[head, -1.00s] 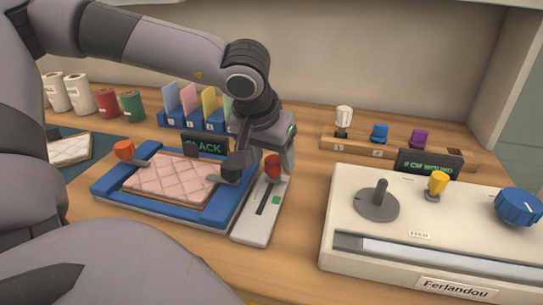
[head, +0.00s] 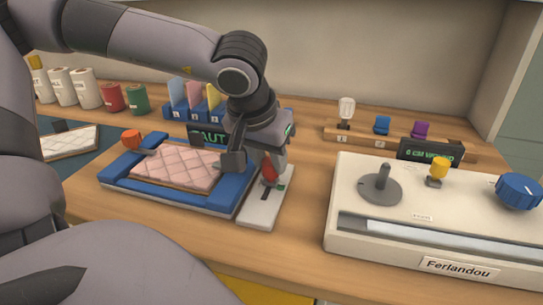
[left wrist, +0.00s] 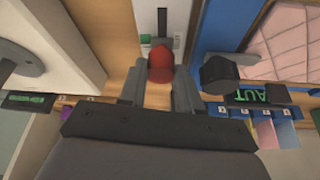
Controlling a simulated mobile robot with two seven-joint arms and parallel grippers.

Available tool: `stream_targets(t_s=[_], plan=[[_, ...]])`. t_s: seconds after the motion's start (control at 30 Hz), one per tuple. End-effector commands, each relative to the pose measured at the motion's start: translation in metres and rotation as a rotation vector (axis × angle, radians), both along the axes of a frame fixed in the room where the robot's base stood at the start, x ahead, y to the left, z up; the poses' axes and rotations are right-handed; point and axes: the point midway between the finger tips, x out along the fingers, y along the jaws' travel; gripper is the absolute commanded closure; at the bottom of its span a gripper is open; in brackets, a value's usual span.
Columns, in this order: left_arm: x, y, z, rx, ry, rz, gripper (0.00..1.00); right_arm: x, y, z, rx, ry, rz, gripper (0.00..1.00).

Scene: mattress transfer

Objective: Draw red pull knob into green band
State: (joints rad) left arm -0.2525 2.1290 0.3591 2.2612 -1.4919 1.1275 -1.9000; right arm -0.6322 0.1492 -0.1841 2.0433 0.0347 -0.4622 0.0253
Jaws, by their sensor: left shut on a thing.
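The red pull knob (head: 269,168) stands on the pale slider plate (head: 262,210) beside the blue frame. My left gripper (head: 256,163) is shut on it from above; in the left wrist view the red knob (left wrist: 160,62) sits between the fingers (left wrist: 158,80). The green band (head: 282,186) is a small green patch beside the slot, close to the knob; it also shows in the left wrist view (left wrist: 147,41). The knob hides part of the slot, so its exact alignment with the band is unclear. My right gripper is not in view.
A pink quilted pad (head: 178,169) lies in the blue frame (head: 235,190), with a dark display (head: 212,136) reading "AUT" behind, partly covered. A white console (head: 400,235) with a joystick, yellow knob and blue dial stands right. Bare wood separates them.

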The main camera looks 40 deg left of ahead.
Motion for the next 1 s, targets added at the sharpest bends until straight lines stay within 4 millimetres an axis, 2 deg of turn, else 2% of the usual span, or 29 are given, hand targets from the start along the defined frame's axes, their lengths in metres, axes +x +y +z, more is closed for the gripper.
stream_targets(t_s=[0.37, 0.4, 0.47, 0.77, 0.87, 1.0], plan=[[-0.002, -0.001, 0.001, 0.001, -0.001, -0.001, 1.0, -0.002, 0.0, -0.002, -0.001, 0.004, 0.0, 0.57], [-0.002, -0.001, 0.001, 0.001, -0.001, -0.001, 0.57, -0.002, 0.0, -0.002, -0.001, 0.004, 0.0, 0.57], [-0.002, -0.001, 0.001, 0.001, -0.001, -0.001, 0.41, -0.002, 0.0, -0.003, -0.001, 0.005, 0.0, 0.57], [-0.002, -0.001, 0.002, 0.0, -0.001, 0.0, 0.41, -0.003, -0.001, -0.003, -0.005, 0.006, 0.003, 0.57], [-0.004, -0.002, 0.009, 0.001, -0.003, 0.0, 0.41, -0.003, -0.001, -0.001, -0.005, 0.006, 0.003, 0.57], [-0.011, -0.004, 0.028, 0.001, -0.005, -0.001, 0.41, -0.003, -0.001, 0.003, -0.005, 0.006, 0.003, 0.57]])
